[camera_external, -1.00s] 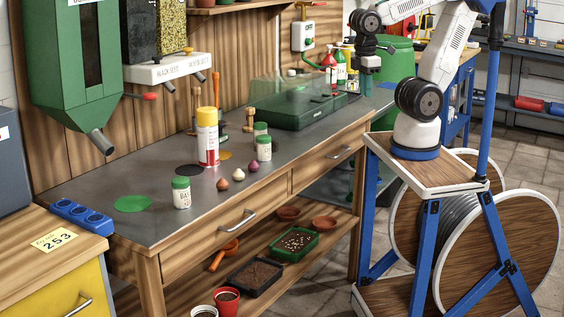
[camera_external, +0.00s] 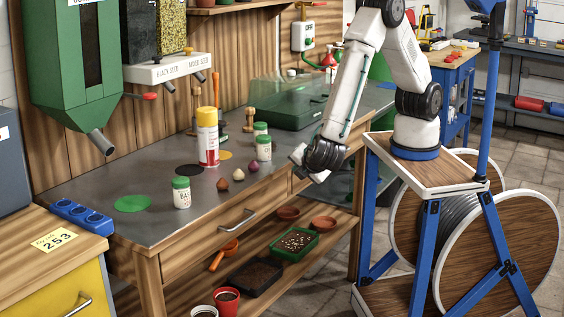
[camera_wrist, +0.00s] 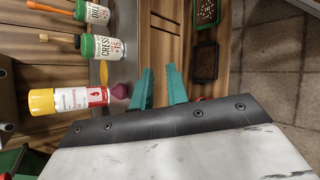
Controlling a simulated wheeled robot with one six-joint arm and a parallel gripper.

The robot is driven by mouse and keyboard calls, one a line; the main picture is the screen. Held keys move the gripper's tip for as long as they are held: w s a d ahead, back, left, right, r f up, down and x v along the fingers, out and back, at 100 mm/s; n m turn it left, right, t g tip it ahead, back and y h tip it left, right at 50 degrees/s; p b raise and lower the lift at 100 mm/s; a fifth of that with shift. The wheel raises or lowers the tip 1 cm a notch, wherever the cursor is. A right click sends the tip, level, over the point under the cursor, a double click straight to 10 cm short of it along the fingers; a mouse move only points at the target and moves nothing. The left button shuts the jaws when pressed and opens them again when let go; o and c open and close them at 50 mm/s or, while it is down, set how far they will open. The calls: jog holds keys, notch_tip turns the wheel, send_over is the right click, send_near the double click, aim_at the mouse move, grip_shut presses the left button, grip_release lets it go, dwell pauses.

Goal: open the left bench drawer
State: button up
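The left bench drawer (camera_external: 207,242) has a wooden front and a metal bar handle (camera_external: 237,220). It is shut, flush with the bench front. My gripper (camera_wrist: 159,70) shows two teal fingers in the wrist view, spread apart with nothing between them. They point along the wooden bench front; a dark bar across the wood ahead of the fingertips may be the handle. In the external view my wrist is at the bench's front edge, right of the left drawer's handle and apart from it. The fingers are not clear there, and my arm covers much of the right drawer.
A yellow-and-red spray can (camera_external: 207,137), white jars with green lids (camera_external: 181,193) and bulbs (camera_external: 223,184) stand on the bench top (camera_external: 150,222). On the lower shelf are a green tray (camera_external: 296,243), a dark tray (camera_external: 254,277) and pots. The floor in front is open.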

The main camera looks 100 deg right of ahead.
jog(key=w+a+f+n+t, duration=0.2)
jog(key=w+a+f+t, duration=0.45)
jog(key=a+f, duration=0.35)
jog(key=m+t, duration=0.2)
jog(key=t, duration=0.1)
send_near(243, 221)
jog(key=f+x, duration=0.1)
jog(key=x, duration=0.9)
jog(key=shift+d+r, duration=0.1)
jog(key=shift+r, duration=0.1)
grip_shut()
